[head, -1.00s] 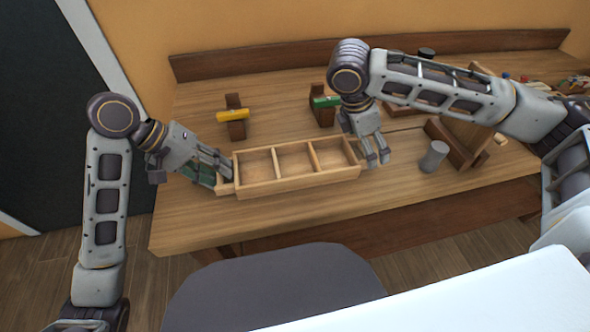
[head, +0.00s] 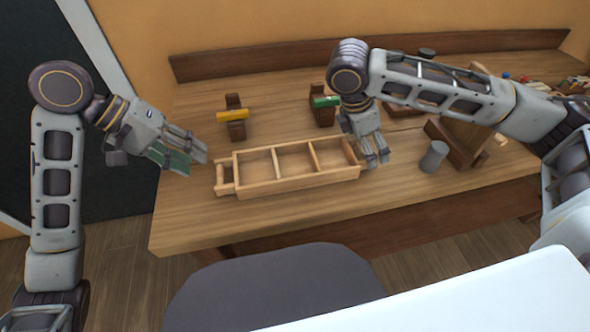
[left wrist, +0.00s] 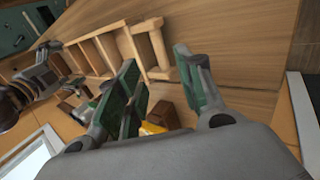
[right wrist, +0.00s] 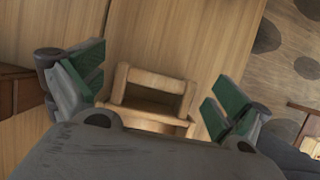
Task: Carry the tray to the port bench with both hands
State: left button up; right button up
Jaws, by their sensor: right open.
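The wooden tray (head: 300,184) sits on the workbench, with open compartments that look empty and a bar handle at each end. Its left handle (head: 222,176) is free; it also shows in the left wrist view (left wrist: 158,48). My left gripper (head: 192,158) is open and empty, above and left of that handle, apart from it. My right gripper (head: 377,161) is at the tray's right end. In the right wrist view its open fingers stand either side of the right handle (right wrist: 155,78), with gaps on both sides.
The workbench (head: 190,225) has a raised back board. Behind the tray stand wooden holders with a yellow piece (head: 231,115) and a green piece (head: 325,101). A grey cylinder (head: 433,157) and a wooden stand (head: 465,140) are at right. A dark seat (head: 275,290) is in front.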

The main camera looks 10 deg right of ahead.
pick_arm(q)
jog(key=shift+v, duration=2.35)
pick_arm(e)
jog(key=shift+r, duration=0.2)
jog(key=v, duration=1.1)
jog(key=shift+a+r, duration=0.15)
jog(key=shift+r, duration=0.15)
pick_arm(q)
jog(key=shift+r, duration=0.1)
pick_arm(e)
jog(key=shift+r, duration=0.15)
pick_arm(q)
notch_tip(320, 180, up, 21)
jog(key=p, duration=2.1)
pick_arm(e)
notch_tip(320, 180, up, 21)
pick_arm(q)
jog(key=shift+r+p, duration=0.4)
jog(key=shift+p, duration=0.15)
pick_arm(e)
jog(key=shift+r, duration=0.4)
